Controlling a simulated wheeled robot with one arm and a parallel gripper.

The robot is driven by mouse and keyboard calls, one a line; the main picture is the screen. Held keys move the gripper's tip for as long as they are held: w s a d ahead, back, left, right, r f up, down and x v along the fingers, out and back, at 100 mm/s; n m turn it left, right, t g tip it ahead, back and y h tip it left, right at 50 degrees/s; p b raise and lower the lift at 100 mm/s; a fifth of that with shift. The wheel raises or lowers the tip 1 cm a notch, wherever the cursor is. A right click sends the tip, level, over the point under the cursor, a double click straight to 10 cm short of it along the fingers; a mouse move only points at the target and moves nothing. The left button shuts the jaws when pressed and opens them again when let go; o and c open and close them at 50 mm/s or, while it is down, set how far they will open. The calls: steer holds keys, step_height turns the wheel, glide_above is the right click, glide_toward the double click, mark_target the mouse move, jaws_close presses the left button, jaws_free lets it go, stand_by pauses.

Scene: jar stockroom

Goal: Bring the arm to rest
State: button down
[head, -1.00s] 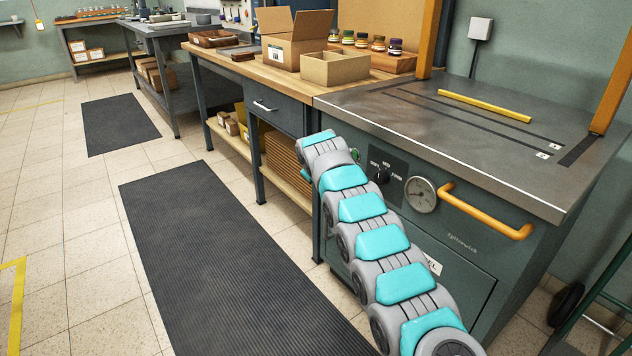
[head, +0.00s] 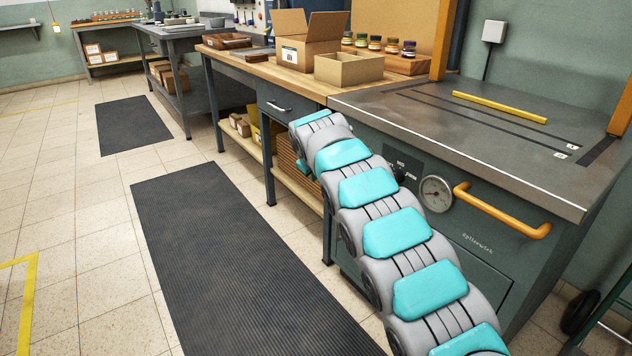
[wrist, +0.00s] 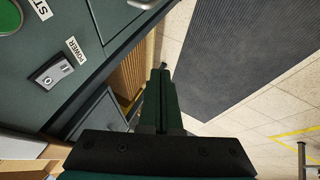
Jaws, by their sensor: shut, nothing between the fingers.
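My arm of grey links with turquoise pads runs from the bottom right up to the middle in the head view, in front of the grey-green machine cabinet (head: 520,240). My gripper is hidden in the head view, behind the arm's far end. In the wrist view my gripper (wrist: 163,68) points away from the camera, its dark green fingers together, with nothing held between them. It is over the floor beside the cabinet front, apart from the POWER switch (wrist: 50,75) at its left.
A wooden-topped bench (head: 285,80) holds an open cardboard box (head: 305,45), a smaller open box (head: 348,68) and several jars. The machine has an orange handle (head: 505,215) and a gauge (head: 436,194). Dark mats (head: 230,260) lie on the open tiled floor at left.

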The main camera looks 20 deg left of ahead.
steer(key=s+d+r+m+h, duration=0.1)
steer(key=d+r+m, duration=0.15)
steer(key=d, duration=0.55)
steer(key=s+d+r+m+h, duration=0.1)
steer(key=s+d+r+h, duration=0.15)
steer(key=d, duration=0.65)
steer(key=s+d+r+m+g, duration=0.1)
steer(key=s+d+m+g, duration=0.1)
steer(key=s+d, duration=0.5)
steer(key=s+d+m+g, duration=0.1)
steer(key=s+d+m, duration=0.15)
steer(key=d, duration=0.95)
steer(key=s+d+f+m+g, duration=0.1)
steer(key=s+d, duration=0.4)
steer(key=s, duration=0.4)
steer(key=s+d+f+m+g, duration=0.1)
steer(key=s+d+m+g, duration=0.1)
steer(key=s+d, duration=0.5)
steer(key=s+f+m+g, duration=0.1)
steer(key=s+f, duration=0.2)
steer(key=s, duration=0.9)
steer(key=s+f+m+g, duration=0.1)
steer(key=s+f, duration=0.2)
steer(key=s, duration=1)
steer(key=shift+s+g+y, duration=0.25)
steer(key=shift+g+y, duration=0.15)
steer(key=shift+y, duration=0.05)
steer(key=shift+d, duration=0.1)
